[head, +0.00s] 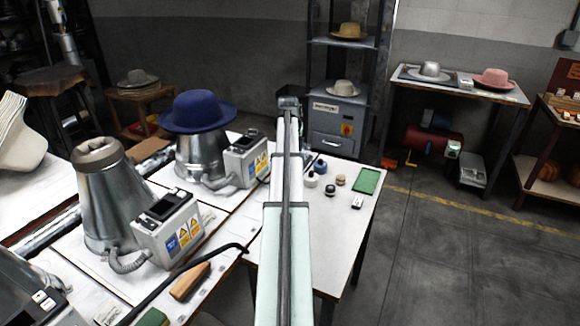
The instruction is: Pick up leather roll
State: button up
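No thing in the head view can be told for sure as the leather roll. A long tan-brown piece (152,157) lies at the far edge of the work table, partly hidden behind the metal cones; its material is unclear. A small tan round item (341,180) stands on the right-hand table, too small to identify. A brown block (190,281) lies near the front. My arm stretches away from the bottom middle, over the right-hand table, to a dark joint. No gripper fingers can be made out, and nothing is seen held.
Metal cones with control boxes (168,228) stand on the left; one bears a blue hat (198,111). A black cable (190,266) crosses the front. Small jars (311,180) and a green mat (367,181) lie on the right-hand table (335,240).

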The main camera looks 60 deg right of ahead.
jog(key=x, duration=0.4)
jog(key=shift+f, duration=0.15)
jog(key=shift+x, duration=2.85)
jog(key=shift+a, duration=0.15)
jog(key=shift+c, duration=0.3)
jog(key=c, duration=1.2)
